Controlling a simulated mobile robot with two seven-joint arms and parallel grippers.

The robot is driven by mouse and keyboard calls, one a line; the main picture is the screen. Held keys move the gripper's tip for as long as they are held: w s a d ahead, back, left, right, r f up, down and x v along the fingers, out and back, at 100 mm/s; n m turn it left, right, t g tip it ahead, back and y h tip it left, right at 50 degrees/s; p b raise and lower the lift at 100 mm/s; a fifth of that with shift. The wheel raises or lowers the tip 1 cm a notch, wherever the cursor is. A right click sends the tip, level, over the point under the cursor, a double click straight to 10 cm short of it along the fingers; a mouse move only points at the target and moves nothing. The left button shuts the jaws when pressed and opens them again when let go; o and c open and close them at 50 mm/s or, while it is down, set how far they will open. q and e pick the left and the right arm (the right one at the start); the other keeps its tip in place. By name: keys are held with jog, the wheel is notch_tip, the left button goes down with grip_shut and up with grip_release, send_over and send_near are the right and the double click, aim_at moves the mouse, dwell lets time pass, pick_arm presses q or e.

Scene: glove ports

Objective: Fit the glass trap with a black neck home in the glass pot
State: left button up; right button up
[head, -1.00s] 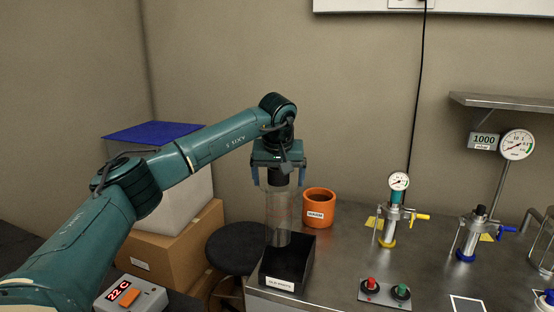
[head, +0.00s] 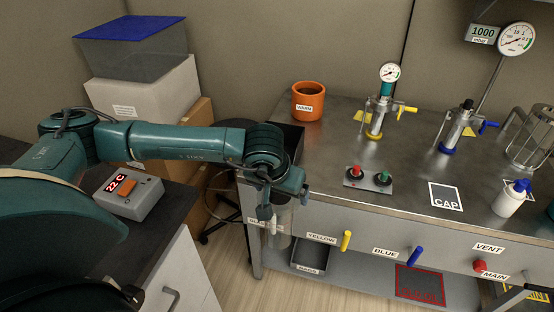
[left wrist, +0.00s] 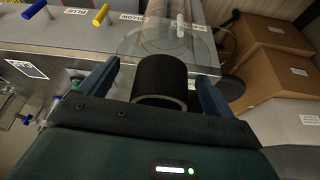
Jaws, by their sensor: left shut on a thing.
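My left gripper (head: 279,200) is shut on the glass trap (head: 279,230) by its black neck. The clear trap hangs below the jaws, in front of the bench's left end. In the left wrist view the black neck (left wrist: 160,75) sits between the two fingers of my left gripper (left wrist: 157,84), with the clear glass beyond it. A clear glass vessel in a metal frame (head: 530,140), seemingly the glass pot, stands at the bench's right side, far from the gripper. My right gripper is not in view.
A black box (head: 291,138) stands on the bench's left end, partly behind my arm. An orange pot (head: 308,101), two valve stands (head: 378,115) (head: 455,130), a button plate (head: 368,179) and a white bottle (head: 512,198) stand on it. Coloured handles (head: 346,240) stick out along its front.

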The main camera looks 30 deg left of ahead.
pick_arm(q)
jog(key=shift+m+h, duration=0.3)
jog(key=shift+m, duration=0.4)
jog(key=s+d+f, duration=0.1)
jog(key=f, duration=0.1)
jog(key=s+d+f, duration=0.1)
jog(key=s+f, duration=0.1)
jog(key=s+d+f, duration=0.2)
jog(key=shift+d, duration=0.1)
jog(key=shift+s+d, duration=0.15)
